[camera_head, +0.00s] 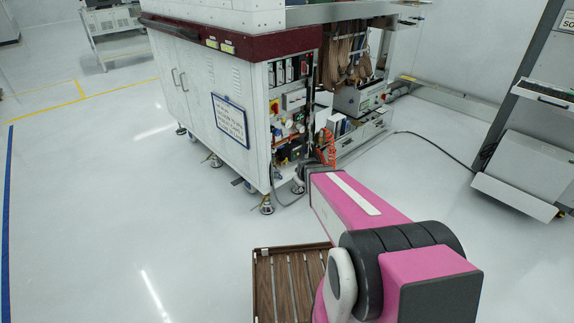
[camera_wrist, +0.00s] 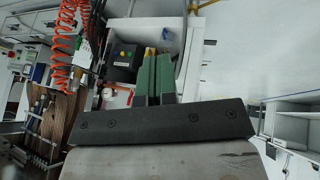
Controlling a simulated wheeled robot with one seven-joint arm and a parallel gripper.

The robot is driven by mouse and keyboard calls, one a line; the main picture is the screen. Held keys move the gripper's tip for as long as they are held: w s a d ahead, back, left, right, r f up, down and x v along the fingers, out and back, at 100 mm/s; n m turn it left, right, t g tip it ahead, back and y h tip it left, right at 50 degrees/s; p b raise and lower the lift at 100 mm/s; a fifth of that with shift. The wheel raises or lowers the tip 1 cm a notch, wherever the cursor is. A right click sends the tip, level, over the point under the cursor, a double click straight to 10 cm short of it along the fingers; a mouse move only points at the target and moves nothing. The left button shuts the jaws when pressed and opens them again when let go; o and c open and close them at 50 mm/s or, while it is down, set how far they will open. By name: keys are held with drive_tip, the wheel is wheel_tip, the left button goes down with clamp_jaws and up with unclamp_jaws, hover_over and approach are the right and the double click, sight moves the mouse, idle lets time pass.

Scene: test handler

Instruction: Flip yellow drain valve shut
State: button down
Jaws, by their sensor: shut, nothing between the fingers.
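My gripper (camera_wrist: 156,60) shows in the wrist view as two green fingers close together, shut with nothing held. A small yellow piece (camera_wrist: 150,51), possibly the yellow drain valve, shows right at the fingertips. I cannot tell whether they touch, or which way its handle lies. In the head view the white machine cabinet (camera_head: 203,110) has an open service bay at its corner. My pink arm reaches to the bay's lower part. The gripper and valve cannot be made out there.
A black box (camera_wrist: 122,62) with green and yellow buttons sits left of the fingers. Orange coiled hose (camera_wrist: 60,40) hangs further left; it also shows in the head view (camera_head: 327,146). A brown slatted tray (camera_head: 262,285) lies below my arm. Open floor (camera_head: 110,200) is at left.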

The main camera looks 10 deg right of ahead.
drive_tip(key=w+a+f+n+t, duration=0.3)
drive_tip(key=w+f+n+t, duration=0.9)
drive_tip(key=w, duration=0.4)
wheel_tip(320, 180, down, 2)
drive_tip(key=shift+a+f+n+t, duration=0.15)
drive_tip(key=shift+n+t, duration=0.25)
drive_tip(key=shift+n, duration=0.3)
drive_tip(key=w+r, duration=0.1)
drive_tip(key=w, duration=1.3)
drive_tip(key=shift+a+r, duration=0.25)
drive_tip(key=shift+r, duration=0.1)
